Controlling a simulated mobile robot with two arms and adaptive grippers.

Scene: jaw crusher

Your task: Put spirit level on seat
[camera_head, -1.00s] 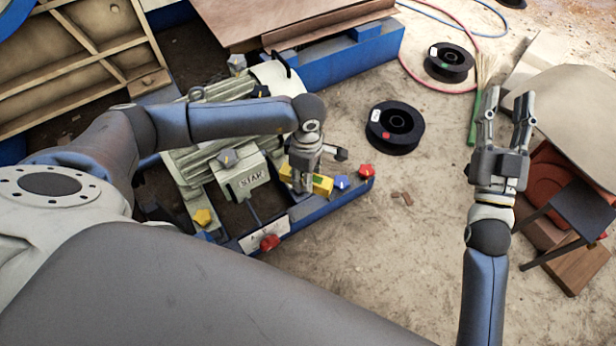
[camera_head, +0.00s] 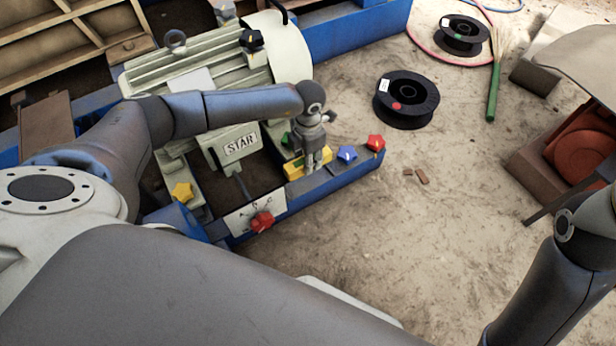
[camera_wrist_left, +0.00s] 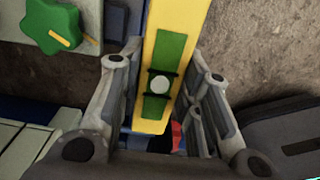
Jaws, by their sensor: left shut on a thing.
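The spirit level is a yellow bar (camera_head: 294,172) on the blue base of the machine in the head view. In the left wrist view the yellow bar (camera_wrist_left: 172,35) has green panels and a pale round spot, and runs between the fingers. My left gripper (camera_head: 313,162) points down and is shut on the level. I cannot tell whether the level still touches the base.
The block marked STAR (camera_head: 240,145) is just left of my gripper. Black spools (camera_head: 405,99) lie on the floor. The floor right of the machine is mostly clear.

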